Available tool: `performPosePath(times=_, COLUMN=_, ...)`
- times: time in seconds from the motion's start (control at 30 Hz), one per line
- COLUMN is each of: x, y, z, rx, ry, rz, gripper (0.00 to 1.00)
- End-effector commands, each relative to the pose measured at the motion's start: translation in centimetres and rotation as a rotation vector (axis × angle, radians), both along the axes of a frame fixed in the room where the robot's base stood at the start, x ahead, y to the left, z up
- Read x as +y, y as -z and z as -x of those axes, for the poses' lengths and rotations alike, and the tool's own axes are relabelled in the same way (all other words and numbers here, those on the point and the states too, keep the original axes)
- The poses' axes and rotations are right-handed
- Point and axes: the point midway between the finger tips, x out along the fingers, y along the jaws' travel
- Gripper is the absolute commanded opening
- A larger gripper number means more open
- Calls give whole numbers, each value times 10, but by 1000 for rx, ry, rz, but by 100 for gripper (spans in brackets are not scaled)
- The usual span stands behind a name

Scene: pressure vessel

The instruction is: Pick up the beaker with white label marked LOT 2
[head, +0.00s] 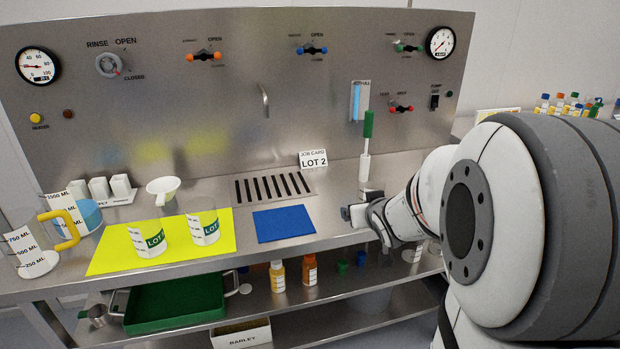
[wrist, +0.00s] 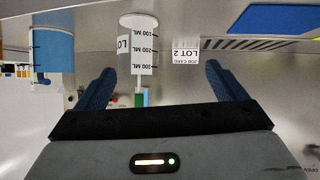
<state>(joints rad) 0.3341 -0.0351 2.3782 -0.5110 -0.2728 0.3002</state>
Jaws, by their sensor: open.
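A clear beaker (wrist: 143,48) with a white label reading LOT stands on the counter in the wrist view, which is upside down. Its number is turned out of sight. My gripper (wrist: 155,70) is open and empty. The beaker shows beyond the fingertips, between them and a little left of the middle. In the head view my gripper (head: 356,213) is low over the counter's right part, and I cannot make out this beaker there. Two beakers with green LOT labels, the left one (head: 147,238) and the right one (head: 203,227), stand on the yellow mat (head: 110,262).
The job card (head: 313,159) reads LOT 2, behind a blue mat (head: 284,223) and a slotted drain (head: 272,187). A green-handled tool (head: 368,125) stands near my gripper. A blue-filled vessel (wrist: 52,55) is left of the beaker in the wrist view. A jug (head: 35,255) stands far left.

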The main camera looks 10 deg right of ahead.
Motion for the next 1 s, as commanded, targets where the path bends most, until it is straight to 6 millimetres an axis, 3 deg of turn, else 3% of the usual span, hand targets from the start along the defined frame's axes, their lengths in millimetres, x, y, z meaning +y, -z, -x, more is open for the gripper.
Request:
performPosePath(times=0.03, x=-15, y=15, z=-15, rx=-71, ry=1, rz=-4, gripper=91)
performPosePath(times=0.1, x=-28, y=20, z=-31, rx=-177, ry=-26, rz=-5, gripper=91)
performPosePath(times=0.3, x=-48, y=28, z=-54, rx=-401, ry=-110, rz=-36, gripper=91)
performPosePath(times=0.63, x=-56, y=29, z=-65, rx=-536, ry=-175, rz=-74, gripper=91)
performPosePath(times=1.0, x=-62, y=29, z=-111, rx=-535, ry=-175, rz=-75, gripper=91)
